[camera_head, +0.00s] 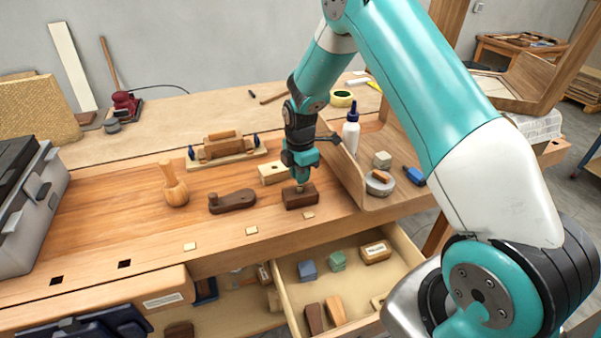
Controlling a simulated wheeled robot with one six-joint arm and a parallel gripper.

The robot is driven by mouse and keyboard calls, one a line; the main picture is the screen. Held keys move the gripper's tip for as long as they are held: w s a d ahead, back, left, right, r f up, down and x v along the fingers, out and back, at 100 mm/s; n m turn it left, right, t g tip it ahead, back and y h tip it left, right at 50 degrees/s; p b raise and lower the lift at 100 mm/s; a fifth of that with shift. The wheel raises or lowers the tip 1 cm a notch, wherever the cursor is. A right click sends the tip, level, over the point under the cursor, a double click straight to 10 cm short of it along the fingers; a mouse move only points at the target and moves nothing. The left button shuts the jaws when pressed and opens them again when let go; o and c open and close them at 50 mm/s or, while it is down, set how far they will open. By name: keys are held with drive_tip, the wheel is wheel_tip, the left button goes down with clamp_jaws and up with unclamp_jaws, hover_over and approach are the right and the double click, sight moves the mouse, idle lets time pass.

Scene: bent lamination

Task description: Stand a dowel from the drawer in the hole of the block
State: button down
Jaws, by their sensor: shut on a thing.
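My gripper (299,180) points down over a small dark brown block (301,199) on the bench. It is shut on a short, light wooden dowel (299,188), of which only a small part shows below the fingers. The dowel's lower end meets the top of the dark block in the picture; I cannot tell whether it is in a hole or just above. A pale wooden block (271,174) lies just behind and left. The open drawer (284,297) below holds a blue block (307,270), a green block (337,261), a labelled wooden block (375,252) and long brown pieces (314,318).
A dark wooden plane-like tool (232,201) and a wooden mallet (174,185) stand left on the bench (120,225). A clamped wooden piece (226,147) lies behind. A wooden tray (346,170) with a white bottle (351,130) is close on the right.

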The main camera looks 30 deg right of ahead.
drive_tip(key=shift+f, duration=0.35)
idle(0.4)
drive_tip(key=c, duration=0.6)
unclamp_jaws()
drive_tip(key=shift+r+p, duration=2.6)
drive_tip(key=shift+r, duration=1.5)
